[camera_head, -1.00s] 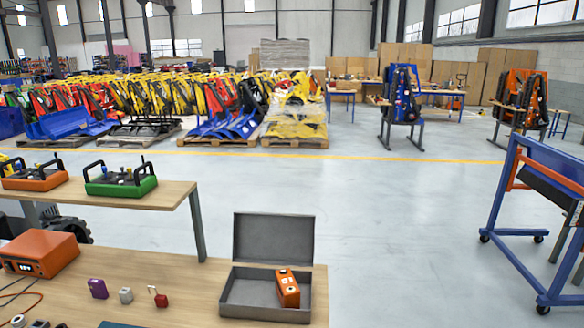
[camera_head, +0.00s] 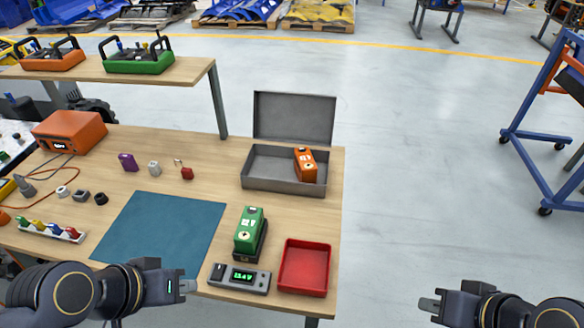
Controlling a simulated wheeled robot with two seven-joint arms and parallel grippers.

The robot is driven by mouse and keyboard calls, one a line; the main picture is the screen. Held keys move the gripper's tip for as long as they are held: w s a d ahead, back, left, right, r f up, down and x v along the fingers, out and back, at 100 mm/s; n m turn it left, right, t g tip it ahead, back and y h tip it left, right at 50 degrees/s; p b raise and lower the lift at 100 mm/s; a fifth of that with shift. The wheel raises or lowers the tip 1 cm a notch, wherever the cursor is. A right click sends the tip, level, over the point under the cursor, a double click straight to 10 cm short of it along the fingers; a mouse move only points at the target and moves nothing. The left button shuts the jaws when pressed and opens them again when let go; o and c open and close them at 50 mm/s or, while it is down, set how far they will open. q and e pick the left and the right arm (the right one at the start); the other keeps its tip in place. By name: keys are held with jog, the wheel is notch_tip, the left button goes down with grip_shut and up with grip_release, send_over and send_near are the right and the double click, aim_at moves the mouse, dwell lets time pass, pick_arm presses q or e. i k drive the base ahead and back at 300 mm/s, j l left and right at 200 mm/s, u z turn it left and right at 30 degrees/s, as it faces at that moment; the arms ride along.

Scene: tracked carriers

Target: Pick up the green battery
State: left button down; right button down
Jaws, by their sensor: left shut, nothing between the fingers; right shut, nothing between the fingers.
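The green battery (camera_head: 249,229) stands upright in a dark holder near the front right of the wooden table, behind a grey meter (camera_head: 240,278) with a lit green display. My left gripper (camera_head: 190,287) is shut and empty at the table's front edge, left of the meter and apart from the battery. My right gripper (camera_head: 424,304) is shut and empty over the floor, to the right of the table.
A red tray (camera_head: 305,268) is right of the battery. An open grey box (camera_head: 262,182) holding an orange battery (camera_head: 306,164) stands behind. A blue mat (camera_head: 160,228) lies left. A raised shelf (camera_head: 190,76) stands at the back left.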

aim_at(247, 235)
jog(key=j+u, duration=0.15)
jog(key=j, duration=0.75)
jog(key=j+u, duration=0.15)
jog(key=j, duration=0.75)
jog(key=i, duration=0.05)
